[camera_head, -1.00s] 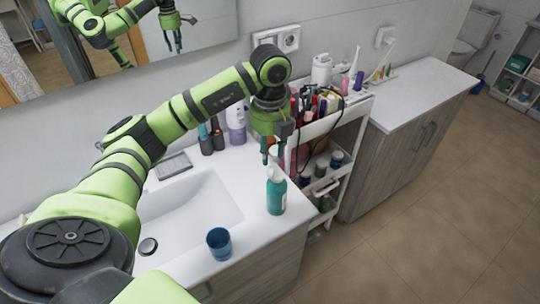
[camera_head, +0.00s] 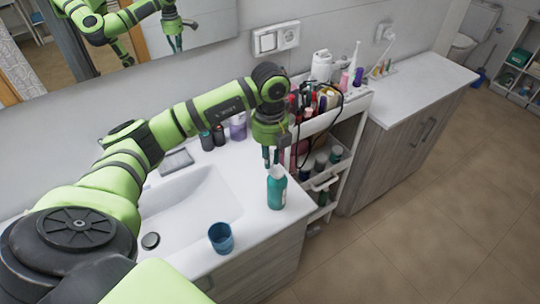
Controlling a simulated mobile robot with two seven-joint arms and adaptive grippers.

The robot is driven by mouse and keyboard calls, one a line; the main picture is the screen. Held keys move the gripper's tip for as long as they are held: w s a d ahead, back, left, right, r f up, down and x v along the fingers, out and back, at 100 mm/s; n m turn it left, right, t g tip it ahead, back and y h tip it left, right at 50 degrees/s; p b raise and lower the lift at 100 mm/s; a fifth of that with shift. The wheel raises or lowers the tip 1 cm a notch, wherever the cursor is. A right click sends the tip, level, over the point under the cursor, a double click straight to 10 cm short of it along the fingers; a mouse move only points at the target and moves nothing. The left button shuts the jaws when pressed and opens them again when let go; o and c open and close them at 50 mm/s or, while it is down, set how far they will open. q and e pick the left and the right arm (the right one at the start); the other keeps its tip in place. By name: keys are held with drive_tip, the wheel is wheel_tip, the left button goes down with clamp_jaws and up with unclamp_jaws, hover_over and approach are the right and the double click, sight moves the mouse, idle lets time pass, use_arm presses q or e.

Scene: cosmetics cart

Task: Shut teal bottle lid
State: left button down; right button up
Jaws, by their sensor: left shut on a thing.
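The teal bottle (camera_head: 277,192) stands upright near the front right corner of the white sink counter. Its pale top (camera_head: 278,172) sits right at my left gripper's fingertips. My left gripper (camera_head: 271,163) points down from above, its fingers close together at the bottle's top. It is shut on the bottle's lid; the fingers hide most of the lid, so I cannot tell how it sits. My right gripper is out of view.
A blue cup (camera_head: 221,238) stands on the counter's front edge (camera_head: 262,235), left of the bottle. The sink basin (camera_head: 190,210) lies behind it. A white cart (camera_head: 345,120) crowded with cosmetics stands close to the bottle's right. Small bottles (camera_head: 219,134) stand behind my arm.

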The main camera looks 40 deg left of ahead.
use_arm(q)
drive_tip(key=shift+d+f, duration=0.1)
drive_tip(key=shift+d, duration=0.05)
drive_tip(key=shift+w+d+g+y+b, duration=0.3)
drive_tip(key=shift+g+y+b, duration=0.1)
drive_tip(key=shift+y, duration=0.1)
drive_tip(key=shift+w+d+g+y, duration=0.25)
drive_tip(key=shift+d+g+y, duration=0.2)
drive_tip(key=shift+g+y, duration=0.35)
drive_tip(key=shift+w+d+f+g+y+p, duration=0.15)
drive_tip(key=shift+w+d+g+y+p, duration=0.15)
drive_tip(key=shift+y, duration=0.4)
drive_tip(key=shift+w+d+f+g+y, duration=0.1)
drive_tip(key=shift+d+f+g+y, duration=0.25)
drive_tip(key=shift+g+y, duration=0.35)
drive_tip(key=shift+f, duration=0.1)
